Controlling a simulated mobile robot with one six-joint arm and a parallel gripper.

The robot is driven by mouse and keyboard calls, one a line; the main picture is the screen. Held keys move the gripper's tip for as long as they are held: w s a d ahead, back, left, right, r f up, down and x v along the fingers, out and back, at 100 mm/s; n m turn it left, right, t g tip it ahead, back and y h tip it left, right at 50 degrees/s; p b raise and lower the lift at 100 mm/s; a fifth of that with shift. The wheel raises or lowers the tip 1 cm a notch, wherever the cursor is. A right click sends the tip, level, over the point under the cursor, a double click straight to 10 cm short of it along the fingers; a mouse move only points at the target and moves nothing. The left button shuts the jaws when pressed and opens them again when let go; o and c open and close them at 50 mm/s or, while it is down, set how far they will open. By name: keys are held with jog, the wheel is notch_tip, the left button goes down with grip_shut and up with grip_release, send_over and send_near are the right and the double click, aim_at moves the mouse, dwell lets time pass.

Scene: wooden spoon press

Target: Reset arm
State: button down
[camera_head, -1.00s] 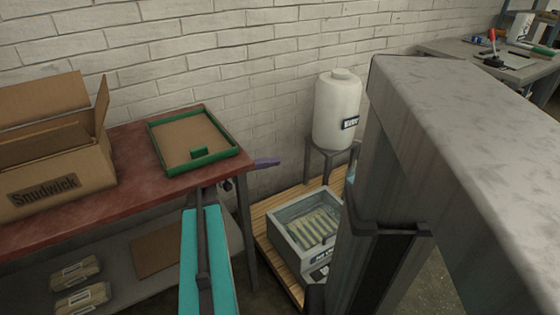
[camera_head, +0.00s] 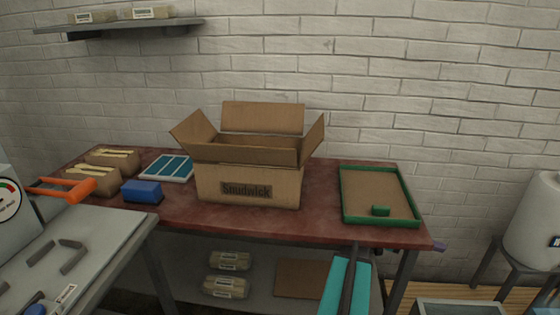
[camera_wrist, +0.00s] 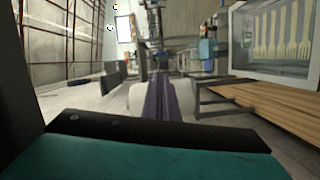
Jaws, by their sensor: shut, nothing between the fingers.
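My gripper shows in the wrist view as purple fingers (camera_wrist: 162,100) pressed together, with nothing between them. In the head view, a small purple tip of my gripper (camera_head: 439,246) shows just past the right end of the red table (camera_head: 290,222). My teal arm link stands upright at the bottom of the head view, in front of the table. The rest of my wrist is hidden or out of the head view.
On the table are an open cardboard box (camera_head: 247,187), a green-rimmed tray (camera_head: 378,222), a blue block (camera_head: 142,192) and a blue-and-white panel (camera_head: 168,167). A white tank (camera_head: 535,225) stands at right. The wrist view shows a bin of wooden forks (camera_wrist: 280,66).

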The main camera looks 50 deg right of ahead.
jog(key=w+a+f+n+t+p, duration=0.55)
jog(key=w+a+f, duration=0.35)
jog(key=w+a, duration=0.45)
jog(key=w+a+f+n+t+p, duration=0.4)
jog(key=w+a+f+n+p, duration=0.15)
jog(key=w+a+f, duration=0.65)
jog(key=w+a+f+n+t+y+p, duration=0.1)
jog(key=w+a+y+p, duration=0.15)
jog(key=a, duration=0.85)
jog(key=w+a+n+y+p, duration=0.15)
jog(key=a+p, duration=0.25)
jog(key=a, duration=0.7)
jog(key=s+a+n+y+p, duration=0.1)
jog(key=s+a+p, duration=0.1)
jog(key=a, duration=0.8)
jog(key=s+a+n+y+p, duration=0.1)
jog(key=s+a+n+p, duration=0.1)
jog(key=a, duration=0.7)
jog(key=shift+s+a+p, duration=0.4)
jog(key=shift+s+p, duration=0.25)
jog(key=shift+s, duration=0.2)
jog(key=shift+d, duration=0.1)
